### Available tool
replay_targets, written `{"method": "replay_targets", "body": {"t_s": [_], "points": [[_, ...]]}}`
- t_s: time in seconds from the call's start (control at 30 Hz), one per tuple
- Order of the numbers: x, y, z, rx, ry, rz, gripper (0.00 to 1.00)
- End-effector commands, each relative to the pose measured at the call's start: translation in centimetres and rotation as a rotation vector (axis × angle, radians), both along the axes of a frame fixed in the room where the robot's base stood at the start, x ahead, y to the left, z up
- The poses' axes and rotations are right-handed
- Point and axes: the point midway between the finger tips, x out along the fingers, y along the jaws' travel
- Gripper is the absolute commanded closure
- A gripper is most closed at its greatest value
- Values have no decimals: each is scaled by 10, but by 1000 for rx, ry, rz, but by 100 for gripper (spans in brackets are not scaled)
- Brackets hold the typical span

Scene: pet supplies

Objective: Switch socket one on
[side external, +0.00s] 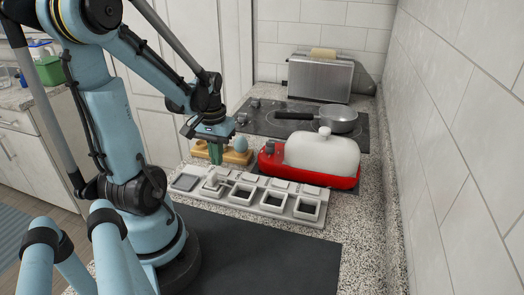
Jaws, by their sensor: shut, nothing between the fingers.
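A pale grey socket strip (232,198) lies on the counter in front of my arm, running from left to lower right. It has a row of dark square sockets along its front side and small flat switches along its back side. A white upright piece (211,178) stands at its left part. No numbers are readable, so I cannot tell which socket is one or whether its switch is on. My gripper (216,161) is shut and empty, its green fingers pointing down near the strip's left back side. I cannot tell whether they touch anything.
A wooden holder (200,149) with a blue egg-shaped thing (241,144) stands behind the gripper. A red tray (310,181) with a white domed cover (322,153) sits behind the strip. A pan (335,119) and a toaster (319,78) are farther back. A dark mat (265,255) in front is clear.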

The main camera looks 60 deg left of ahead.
Motion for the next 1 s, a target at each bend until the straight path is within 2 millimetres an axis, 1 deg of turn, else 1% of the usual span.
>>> {"method": "replay_targets", "body": {"t_s": [0.47, 1.0], "points": [[0, 0, 0, 0, 0, 0, 100], [0, 0, -7, 0, 0, 0, 100]]}}
